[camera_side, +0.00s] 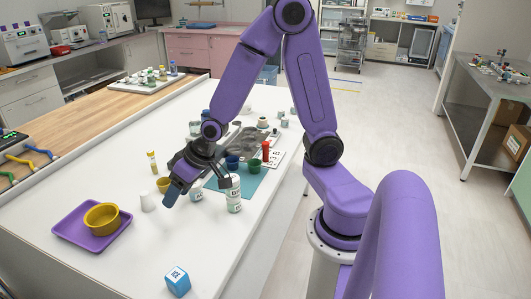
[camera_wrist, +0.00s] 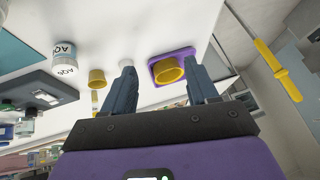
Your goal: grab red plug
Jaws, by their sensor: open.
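The red plug (camera_side: 266,151) stands upright on a white board (camera_side: 277,158) near the right edge of the white table in the side view. I do not see it in the wrist view. My gripper (camera_side: 198,190) is above the middle of the table, to the left of the plug and nearer the camera in the side view. In the wrist view my gripper (camera_wrist: 161,68) has its two dark blue fingers wide apart with nothing held between them.
A purple tray (camera_side: 72,234) holds a yellow bowl (camera_side: 102,218) at the table's left. A white labelled bottle (camera_side: 234,195) stands beside my gripper. A green cup (camera_side: 254,166) and a blue cup (camera_side: 232,161) stand near the plug. A blue cube (camera_side: 177,281) sits in front.

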